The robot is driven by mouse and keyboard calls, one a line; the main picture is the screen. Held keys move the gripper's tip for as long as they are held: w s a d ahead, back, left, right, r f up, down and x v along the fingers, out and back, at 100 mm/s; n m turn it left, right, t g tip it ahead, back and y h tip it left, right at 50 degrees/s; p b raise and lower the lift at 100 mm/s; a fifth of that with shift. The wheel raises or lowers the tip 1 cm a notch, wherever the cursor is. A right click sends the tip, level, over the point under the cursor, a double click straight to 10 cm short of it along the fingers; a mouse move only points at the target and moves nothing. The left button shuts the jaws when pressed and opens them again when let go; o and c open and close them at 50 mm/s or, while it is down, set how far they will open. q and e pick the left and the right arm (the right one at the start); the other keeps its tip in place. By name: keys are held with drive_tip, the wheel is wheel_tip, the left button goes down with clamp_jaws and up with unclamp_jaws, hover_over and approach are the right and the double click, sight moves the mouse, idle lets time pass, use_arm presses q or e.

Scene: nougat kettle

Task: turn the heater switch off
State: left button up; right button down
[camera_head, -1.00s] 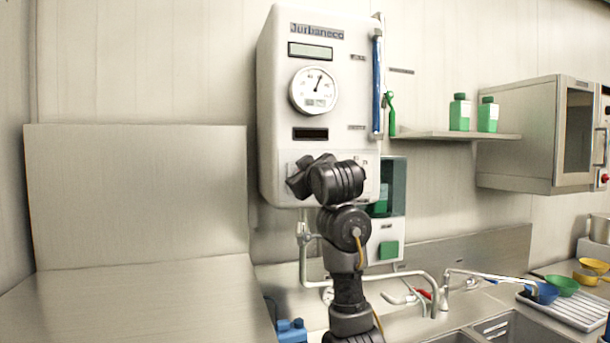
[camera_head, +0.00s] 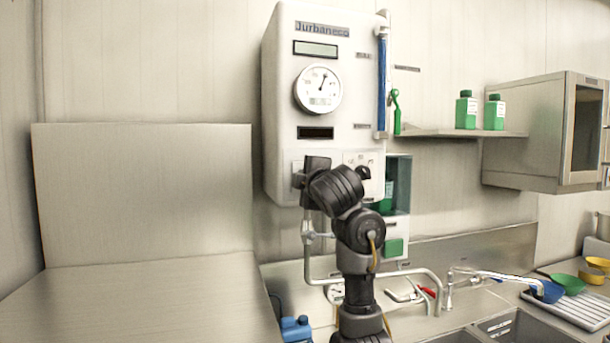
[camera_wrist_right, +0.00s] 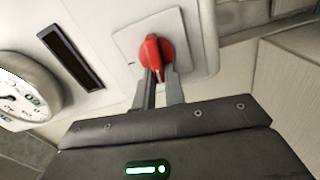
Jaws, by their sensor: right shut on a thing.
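The white wall heater (camera_head: 280,110) hangs on the wall in the middle of the head view. Its red rotary switch (camera_wrist_right: 151,52) sits on a pale square plate (camera_wrist_right: 190,28) and shows in the right wrist view. My right gripper (camera_wrist_right: 158,80) is shut on the red switch, its two grey fingers at the knob's lower end. In the head view my right wrist (camera_head: 335,190) is in front of the heater's lower face and hides the switch. My left gripper is not in view.
The heater has a round dial (camera_head: 318,90) and a dark window (camera_head: 315,133), above the switch area. A blue sight tube (camera_head: 382,85) runs along its right side. Green bottles (camera_head: 466,112) stand on a shelf at right. Pipes and a sink lie below.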

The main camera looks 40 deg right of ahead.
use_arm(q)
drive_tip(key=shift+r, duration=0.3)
use_arm(e)
drive_tip(key=shift+n, duration=0.6)
drive_tip(key=c, duration=1.5)
unclamp_jaws()
drive_tip(key=shift+f, duration=0.1)
drive_tip(key=shift+o, duration=0.2)
